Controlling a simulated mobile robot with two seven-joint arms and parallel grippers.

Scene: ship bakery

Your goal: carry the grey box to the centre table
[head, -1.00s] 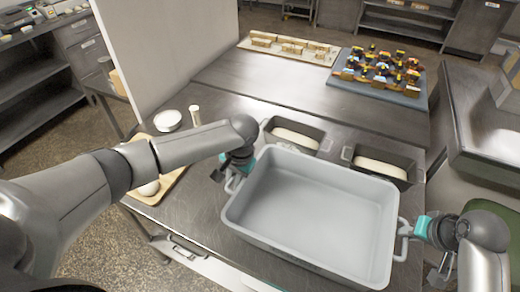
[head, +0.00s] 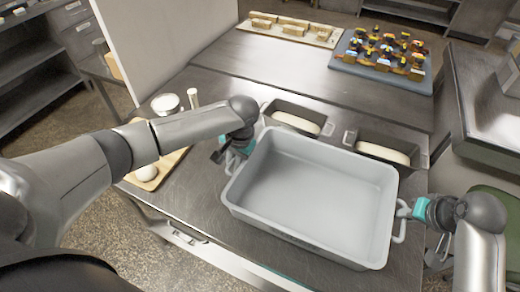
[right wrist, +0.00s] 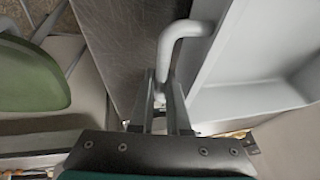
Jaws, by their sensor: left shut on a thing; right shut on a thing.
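The grey box (head: 312,200) is an empty, open-topped tub with a loop handle at each end. In the head view it is over the front of the steel table (head: 190,222). My left gripper (head: 236,160) is shut on its left handle, though the fingertips are partly hidden. My right gripper (head: 405,212) is shut on its right handle. In the right wrist view the fingers close around the grey handle (right wrist: 180,32) beside the box wall (right wrist: 225,60). I cannot tell whether the box touches the table.
Two loaf tins with dough (head: 296,117) (head: 384,150) stand just behind the box. A board with a dough ball (head: 150,170) and a white bowl (head: 165,103) are at left. A blue tray (head: 345,66) of pastries and a board of loaves (head: 325,42) are at the back. A white partition (head: 160,45) stands at left.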

